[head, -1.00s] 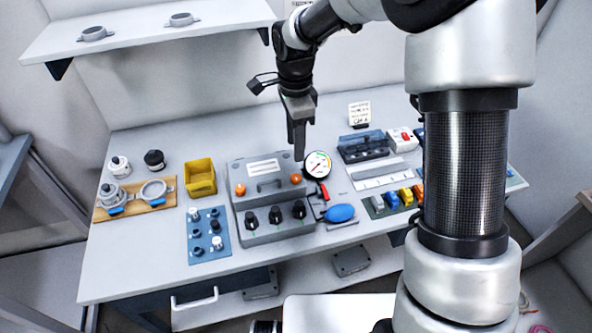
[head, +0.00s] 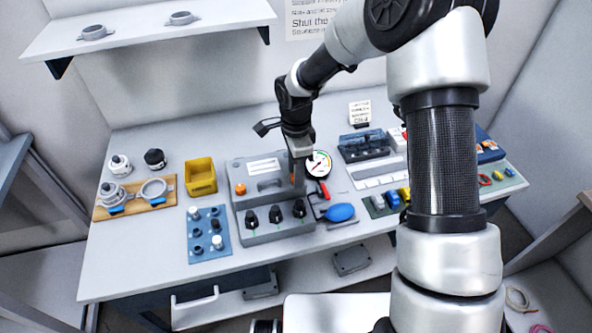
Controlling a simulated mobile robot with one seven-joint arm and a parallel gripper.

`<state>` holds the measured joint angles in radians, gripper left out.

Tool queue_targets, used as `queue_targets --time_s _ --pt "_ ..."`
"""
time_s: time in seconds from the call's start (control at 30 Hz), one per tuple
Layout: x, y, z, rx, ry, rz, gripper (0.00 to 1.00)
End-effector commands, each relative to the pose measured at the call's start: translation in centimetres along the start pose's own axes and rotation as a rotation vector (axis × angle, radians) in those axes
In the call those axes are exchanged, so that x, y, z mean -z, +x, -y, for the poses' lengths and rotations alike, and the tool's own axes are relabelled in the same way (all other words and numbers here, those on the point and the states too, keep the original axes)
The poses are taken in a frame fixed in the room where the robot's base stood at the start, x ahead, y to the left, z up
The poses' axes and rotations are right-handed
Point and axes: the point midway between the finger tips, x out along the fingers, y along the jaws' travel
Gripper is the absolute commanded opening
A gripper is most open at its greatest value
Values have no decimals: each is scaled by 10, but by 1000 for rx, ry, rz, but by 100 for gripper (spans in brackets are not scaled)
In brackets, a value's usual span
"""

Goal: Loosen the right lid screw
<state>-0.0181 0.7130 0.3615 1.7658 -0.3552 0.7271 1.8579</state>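A grey box (head: 246,224) with a lid stands near the middle of the table. The left lid screw (head: 240,189) is an orange knob on the lid's left side and is in plain sight. The right lid screw is mostly hidden behind my fingers, with only a bit of orange showing there. My gripper (head: 298,183) points down with its fingertips at the right lid screw's place. I cannot tell whether the fingers are closed on it. A handle (head: 268,185) lies between the screws, and several black knobs (head: 276,215) line the box's front.
A round gauge (head: 319,164) stands just right of my gripper, with a red lever (head: 323,190) and a blue bulb (head: 340,212) below it. A yellow bin (head: 201,177) and a blue board with fittings (head: 207,249) are left of the box. The table's front left is clear.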

Motion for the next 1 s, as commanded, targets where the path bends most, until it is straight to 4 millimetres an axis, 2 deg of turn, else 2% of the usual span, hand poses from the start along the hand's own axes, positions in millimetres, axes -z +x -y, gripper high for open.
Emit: queue_targets --time_s 0.03,0.2,0.57,1.0 --pt "0 0 0 0 0 0 27" --pt "0 0 0 0 0 0 0" --pt "0 0 0 1 -58 -1 0" --pt "0 0 1 2 -403 -1 0"
